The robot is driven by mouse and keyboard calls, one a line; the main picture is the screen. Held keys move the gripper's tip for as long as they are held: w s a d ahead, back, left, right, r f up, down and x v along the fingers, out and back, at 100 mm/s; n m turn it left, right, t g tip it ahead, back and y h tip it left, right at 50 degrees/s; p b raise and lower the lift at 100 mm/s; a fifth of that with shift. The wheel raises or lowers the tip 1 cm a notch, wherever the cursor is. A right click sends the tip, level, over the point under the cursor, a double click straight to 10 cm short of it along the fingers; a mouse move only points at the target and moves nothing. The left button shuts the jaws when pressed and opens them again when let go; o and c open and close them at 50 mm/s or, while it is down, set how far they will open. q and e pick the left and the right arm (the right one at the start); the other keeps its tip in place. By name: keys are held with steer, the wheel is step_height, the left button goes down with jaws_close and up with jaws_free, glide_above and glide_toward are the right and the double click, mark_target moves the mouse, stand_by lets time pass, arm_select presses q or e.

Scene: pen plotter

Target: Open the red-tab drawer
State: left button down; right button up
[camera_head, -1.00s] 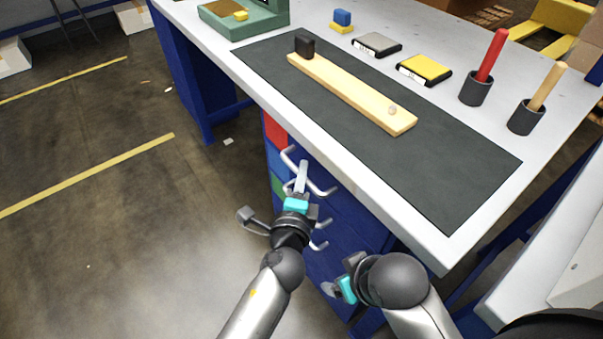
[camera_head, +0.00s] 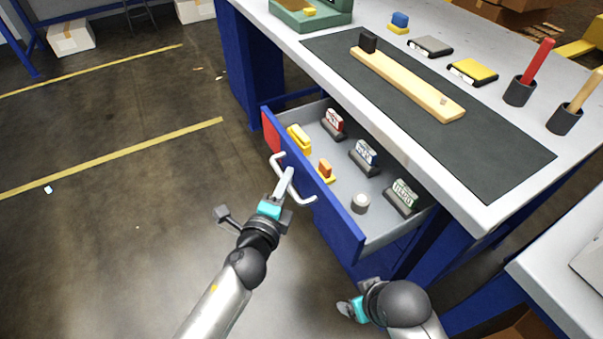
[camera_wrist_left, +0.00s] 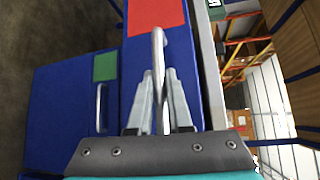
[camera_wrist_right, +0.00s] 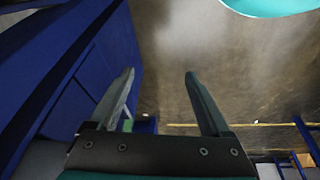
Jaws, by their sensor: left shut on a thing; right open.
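The red-tab drawer (camera_head: 345,225) is the top drawer of the blue bench and stands well out, its inside showing. Its red tab (camera_head: 271,132) is at the left end of the front; the tab also shows in the left wrist view (camera_wrist_left: 155,14). My left gripper (camera_head: 287,180) is shut on the drawer's handle (camera_head: 303,197), and in the left wrist view the fingers close around the handle bar (camera_wrist_left: 158,75). My right gripper (camera_wrist_right: 160,85) is open and empty, low near the bench's right end in the head view.
The drawer holds a yellow block (camera_head: 299,139), an orange-and-yellow piece (camera_head: 325,171), a round grey item (camera_head: 360,203) and several stamp-like pieces (camera_head: 364,155). The bench top has a dark mat (camera_head: 480,150) with a wooden board (camera_head: 410,85). A green-tab drawer (camera_wrist_left: 105,66) is shut. Floor at left is clear.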

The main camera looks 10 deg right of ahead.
arm_select(q)
steer(key=s+a, duration=0.2)
steer(key=a, duration=0.5)
steer(key=shift+s+a+p, duration=0.2)
steer(key=shift+p, duration=0.15)
arm_select(e)
steer(key=shift+s+a+f, duration=0.1)
steer(key=shift+s+f, duration=0.15)
steer(key=shift+f, duration=0.6)
arm_select(q)
steer(key=c, duration=0.8)
jaws_free()
steer(key=shift+c, duration=0.2)
steer(key=shift+s, duration=0.1)
steer(key=p+v, duration=0.1)
steer(key=v, duration=1.4)
arm_select(e)
steer(key=f, duration=0.1)
steer(key=s+f, duration=0.1)
steer(key=shift+s+f+g, duration=0.15)
steer(key=shift+f+g, duration=0.2)
steer(key=shift+g, duration=0.05)
arm_select(q)
steer(key=shift+r, duration=0.1)
